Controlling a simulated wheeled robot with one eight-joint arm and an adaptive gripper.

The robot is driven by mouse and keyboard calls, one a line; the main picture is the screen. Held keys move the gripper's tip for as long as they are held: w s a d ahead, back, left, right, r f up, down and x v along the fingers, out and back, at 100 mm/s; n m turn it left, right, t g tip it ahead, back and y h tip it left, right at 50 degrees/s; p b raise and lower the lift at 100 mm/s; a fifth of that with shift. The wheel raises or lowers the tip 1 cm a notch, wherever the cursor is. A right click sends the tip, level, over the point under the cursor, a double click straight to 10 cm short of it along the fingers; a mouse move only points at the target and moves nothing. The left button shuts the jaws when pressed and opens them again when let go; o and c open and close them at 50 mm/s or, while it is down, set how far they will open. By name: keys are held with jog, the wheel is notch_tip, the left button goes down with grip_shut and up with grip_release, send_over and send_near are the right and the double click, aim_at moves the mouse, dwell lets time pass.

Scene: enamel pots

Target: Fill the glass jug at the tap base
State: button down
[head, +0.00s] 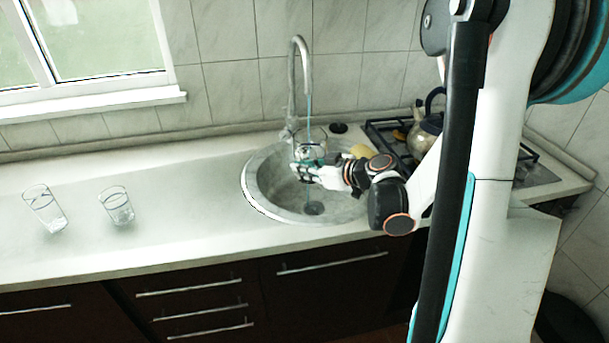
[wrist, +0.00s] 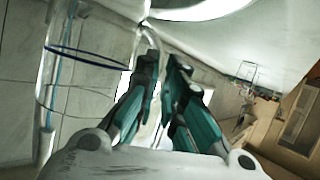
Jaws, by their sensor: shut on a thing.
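The clear glass jug (head: 312,139) is at the sink, below the curved metal tap (head: 292,85). A thin bluish stream runs from the spout down to the jug, and a bluish line shows below it toward the drain. I cannot tell whether all the water enters the jug or how full it is. My gripper (head: 306,171) is shut on the jug over the sink. In the wrist view, the gripper (wrist: 167,65) has its fingers close together at the jug's clear handle; the jug (wrist: 85,53) with its dark blue band stands to the left.
The round metal sink (head: 262,190) is set into the pale counter (head: 170,215). Two clear glasses, one at far left (head: 45,207) and one nearer (head: 117,207), stand on the counter. A kettle (head: 424,135) sits on the stove to the right.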

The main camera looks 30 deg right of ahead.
jog(key=shift+w+d, duration=0.65)
jog(key=shift+w, duration=0.7)
jog(key=shift+w+d, duration=0.65)
jog(key=shift+w, duration=0.65)
jog(key=shift+w+d, duration=0.65)
jog(key=shift+w, duration=0.7)
dwell(4.0)
